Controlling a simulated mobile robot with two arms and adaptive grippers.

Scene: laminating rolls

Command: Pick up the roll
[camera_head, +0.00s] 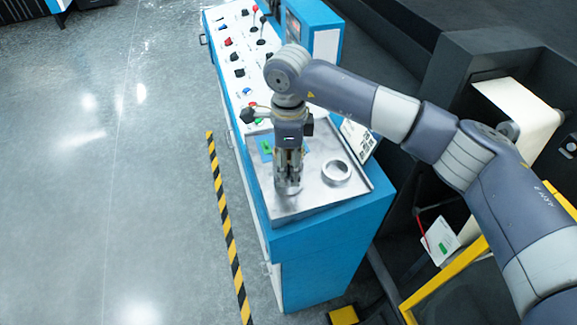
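My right gripper (288,175) points straight down over the metal tray (315,203) on top of the blue cabinet. A silvery round piece (288,188) shows at its fingertips, low over or on the tray. I cannot tell whether the fingers are closed on it. A silvery ring-shaped roll (336,171) lies flat on the tray to the right of the gripper, apart from it. My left gripper is not in view.
A control panel (233,60) with several knobs and levers runs behind the tray. A dark machine with a white sheet roll (518,112) stands at the right. A yellow rail (445,278) is at lower right. A yellow-black floor stripe (226,222) borders open floor at the left.

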